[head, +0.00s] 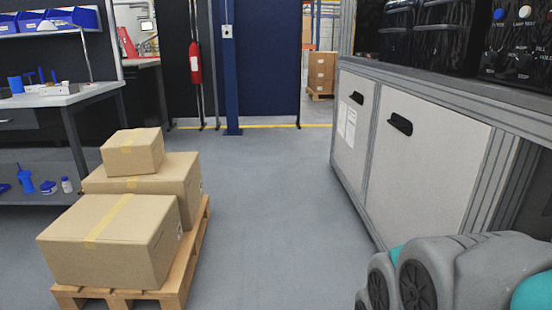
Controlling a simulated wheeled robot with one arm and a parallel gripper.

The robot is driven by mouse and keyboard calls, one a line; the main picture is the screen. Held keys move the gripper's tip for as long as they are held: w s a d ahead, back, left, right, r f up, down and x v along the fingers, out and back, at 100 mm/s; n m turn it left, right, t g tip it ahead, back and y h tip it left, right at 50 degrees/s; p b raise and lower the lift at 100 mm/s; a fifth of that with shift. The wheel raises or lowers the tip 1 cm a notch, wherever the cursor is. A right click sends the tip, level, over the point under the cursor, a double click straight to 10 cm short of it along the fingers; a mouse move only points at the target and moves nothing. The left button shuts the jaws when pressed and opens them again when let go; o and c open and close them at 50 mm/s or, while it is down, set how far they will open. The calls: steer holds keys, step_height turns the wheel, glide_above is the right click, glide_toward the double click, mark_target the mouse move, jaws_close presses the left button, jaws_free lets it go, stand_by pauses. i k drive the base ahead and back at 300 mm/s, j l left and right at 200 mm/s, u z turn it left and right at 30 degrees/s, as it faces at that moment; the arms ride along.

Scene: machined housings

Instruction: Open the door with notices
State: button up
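The door with notices (349,157) is the farther of two pale grey doors on the front of a long cabinet at the right. Two white paper notices (347,123) are on it, near its left side. Its black handle (357,97) is at the upper right of the door. The door looks shut, flush with the cabinet front. Part of my arm shows at the bottom right, in front of the near end of the cabinet. My gripper is not in view.
The nearer plain door (424,154) has its own black handle (400,124) and also looks shut. A wooden pallet (187,272) with cardboard boxes (112,240) stands at the left, by a workbench (62,99). The grey floor (268,190) between pallet and cabinet is clear.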

mark_target(356, 92)
steer(key=i, duration=2.05)
